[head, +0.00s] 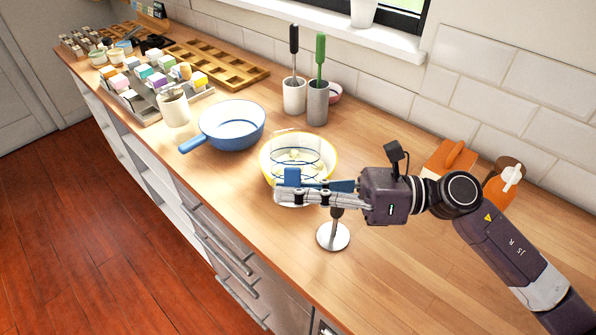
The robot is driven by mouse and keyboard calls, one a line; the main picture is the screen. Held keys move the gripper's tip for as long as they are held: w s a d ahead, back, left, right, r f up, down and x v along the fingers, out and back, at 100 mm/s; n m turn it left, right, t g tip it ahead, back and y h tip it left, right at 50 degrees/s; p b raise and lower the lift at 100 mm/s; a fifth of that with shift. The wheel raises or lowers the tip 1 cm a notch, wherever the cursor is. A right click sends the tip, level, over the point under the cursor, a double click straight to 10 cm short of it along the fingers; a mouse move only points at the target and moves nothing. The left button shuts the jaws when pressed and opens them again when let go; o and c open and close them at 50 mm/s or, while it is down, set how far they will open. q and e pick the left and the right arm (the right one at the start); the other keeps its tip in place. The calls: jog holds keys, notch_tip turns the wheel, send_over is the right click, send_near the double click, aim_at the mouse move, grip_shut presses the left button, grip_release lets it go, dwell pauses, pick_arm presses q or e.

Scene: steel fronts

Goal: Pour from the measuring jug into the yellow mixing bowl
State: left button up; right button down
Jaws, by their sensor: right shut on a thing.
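The yellow-rimmed mixing bowl (264,153) stands on the wooden counter, white inside with small pale pieces showing. My right gripper (284,192) comes in from the right at the bowl's near edge and hides part of it. It is shut on a blue part (292,175), which looks like the handle of the measuring jug. The jug's body is hard to make out; dark curved outlines over the bowl may be its clear wall. I cannot tell its tilt or whether anything flows. My left gripper is not in view.
A round metal base with a stem (333,237) stands just below my right gripper. A blue pan (232,125) and white mug (174,108) stand left of the bowl. Two utensil holders (317,103) stand behind.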

jog(key=n+b, duration=0.1)
jog(key=b, duration=0.1)
jog(key=f+n+b, duration=0.1)
jog(key=b, duration=0.1)
jog(key=shift+w+f+n, duration=0.15)
jog(key=shift+w+n, duration=0.15)
jog(key=shift+r+p, duration=0.35)
jog(key=shift+p, duration=0.05)
jog(key=shift+r+p, duration=0.7)
jog(key=shift+r, duration=0.8)
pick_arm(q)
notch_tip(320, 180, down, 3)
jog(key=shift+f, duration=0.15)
